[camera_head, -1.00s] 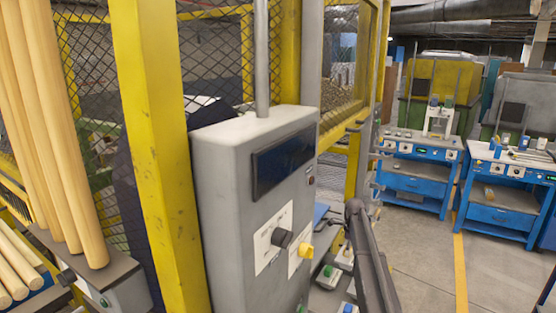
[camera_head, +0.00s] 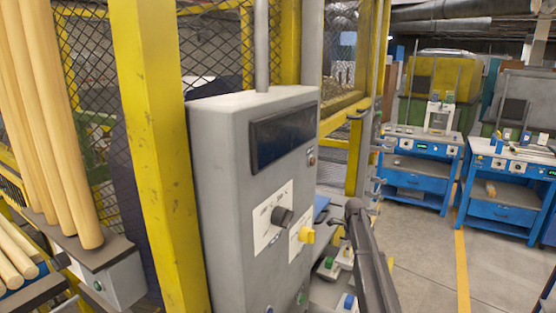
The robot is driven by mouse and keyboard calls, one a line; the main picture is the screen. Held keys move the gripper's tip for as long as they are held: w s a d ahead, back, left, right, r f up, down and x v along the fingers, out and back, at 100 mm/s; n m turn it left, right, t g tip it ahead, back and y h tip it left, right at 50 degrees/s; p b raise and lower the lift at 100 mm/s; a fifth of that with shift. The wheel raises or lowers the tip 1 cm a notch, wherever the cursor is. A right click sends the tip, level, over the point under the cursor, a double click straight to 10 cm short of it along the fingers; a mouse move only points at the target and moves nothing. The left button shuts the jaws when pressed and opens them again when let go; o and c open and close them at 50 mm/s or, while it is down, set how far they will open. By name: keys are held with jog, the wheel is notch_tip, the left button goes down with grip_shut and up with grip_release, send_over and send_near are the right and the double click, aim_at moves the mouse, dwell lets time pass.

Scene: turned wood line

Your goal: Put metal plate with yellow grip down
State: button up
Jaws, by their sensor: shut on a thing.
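I cannot make out the metal plate with the yellow grip in the head view. My gripper and whatever it holds are not in view. A long dark grey link (camera_head: 369,258), which looks like part of my own arm, rises from the bottom edge right of the grey control box. Its far end is near a few small fixtures, and no jaws can be told there.
A grey control box (camera_head: 222,160) with a dark screen, black knob and yellow knob (camera_head: 306,235) stands close in front. A yellow post (camera_head: 160,150) and wooden rods (camera_head: 60,130) are at left. Blue workbenches (camera_head: 418,170) stand behind at right, beyond open floor (camera_head: 425,255).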

jog(key=shift+r, duration=0.1)
notch_tip(320, 180, up, 7)
jog(key=p, duration=0.7)
notch_tip(320, 180, down, 7)
jog(key=b, duration=0.7)
dwell(0.6)
dwell(2.2)
jog(key=shift+r, duration=0.1)
dwell(0.4)
notch_tip(320, 180, up, 7)
jog(key=p, duration=0.7)
notch_tip(320, 180, down, 7)
jog(key=b, duration=0.7)
jog(key=shift+f, duration=0.2)
jog(key=shift+r, duration=0.1)
